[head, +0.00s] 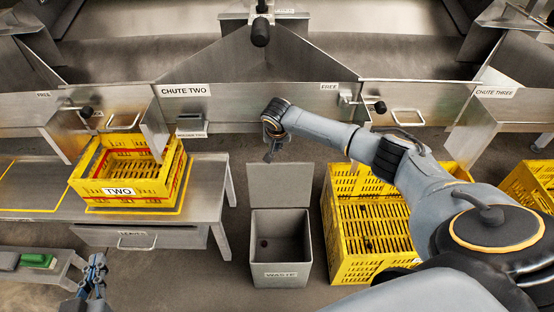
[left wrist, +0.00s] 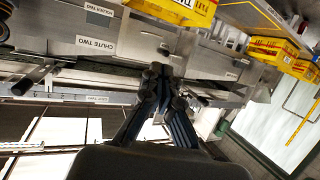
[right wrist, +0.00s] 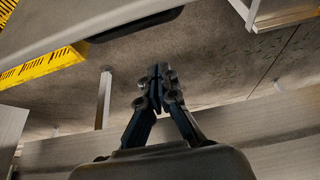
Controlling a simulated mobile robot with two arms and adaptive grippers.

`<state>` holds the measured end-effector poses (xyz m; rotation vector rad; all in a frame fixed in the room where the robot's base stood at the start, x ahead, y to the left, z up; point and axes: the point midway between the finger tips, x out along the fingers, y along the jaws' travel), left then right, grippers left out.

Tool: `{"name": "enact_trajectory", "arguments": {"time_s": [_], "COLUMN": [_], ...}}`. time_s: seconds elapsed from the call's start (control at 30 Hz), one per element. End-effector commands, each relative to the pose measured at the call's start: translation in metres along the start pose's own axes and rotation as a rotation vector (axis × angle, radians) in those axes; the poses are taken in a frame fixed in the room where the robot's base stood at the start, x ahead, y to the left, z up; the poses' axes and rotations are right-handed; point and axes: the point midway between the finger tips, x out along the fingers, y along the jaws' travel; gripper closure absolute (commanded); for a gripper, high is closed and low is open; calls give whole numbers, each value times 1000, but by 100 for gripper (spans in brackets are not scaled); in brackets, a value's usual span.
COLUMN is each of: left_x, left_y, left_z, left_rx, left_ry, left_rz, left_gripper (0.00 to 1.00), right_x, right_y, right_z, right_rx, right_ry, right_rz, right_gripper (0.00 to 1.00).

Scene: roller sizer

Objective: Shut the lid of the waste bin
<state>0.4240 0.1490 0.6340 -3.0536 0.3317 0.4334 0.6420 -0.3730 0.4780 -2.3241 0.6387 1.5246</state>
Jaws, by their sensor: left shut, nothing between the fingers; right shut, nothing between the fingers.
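The grey waste bin (head: 281,272) stands on the floor in the middle of the head view, with a "WASTE" label on its front. Its lid (head: 279,186) is open, raised at the bin's back edge, and a small dark item (head: 264,243) shows inside. My right gripper (head: 269,157) is shut and empty, pointing down above and behind the top edge of the lid, apparently apart from it. Its closed fingers show in the right wrist view (right wrist: 157,80). My left gripper (head: 95,262) is shut and empty at the lower left, far from the bin; it also shows in the left wrist view (left wrist: 158,75).
Yellow crates (head: 372,240) stand close to the right of the bin. A steel table (head: 205,185) with a drawer (head: 135,238) and a yellow crate labelled TWO (head: 130,192) stands to its left. The chute two panel (head: 230,100) lies behind. Floor shows in front of the bin.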

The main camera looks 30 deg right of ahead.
Motion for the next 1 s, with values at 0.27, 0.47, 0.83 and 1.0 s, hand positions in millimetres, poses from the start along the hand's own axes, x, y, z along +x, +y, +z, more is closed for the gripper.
{"name": "enact_trajectory", "arguments": {"time_s": [0.27,0.47,0.83,1.0], "left_x": [2,1,0,0], "left_y": [5,7,7,7], "left_z": [-36,-46,-50,-49], "left_rx": [-2,-3,-3,-3], "left_ry": [197,253,268,261], "left_rz": [12,15,16,16], "left_gripper": [100,100,100,100], "right_x": [7,1,-1,-1], "right_y": [0,0,0,0], "right_z": [18,34,38,38], "right_rx": [-5,-2,-1,-1], "right_ry": [2,1,1,2], "right_rz": [-2,-1,0,0], "right_gripper": [100,100,100,100]}}
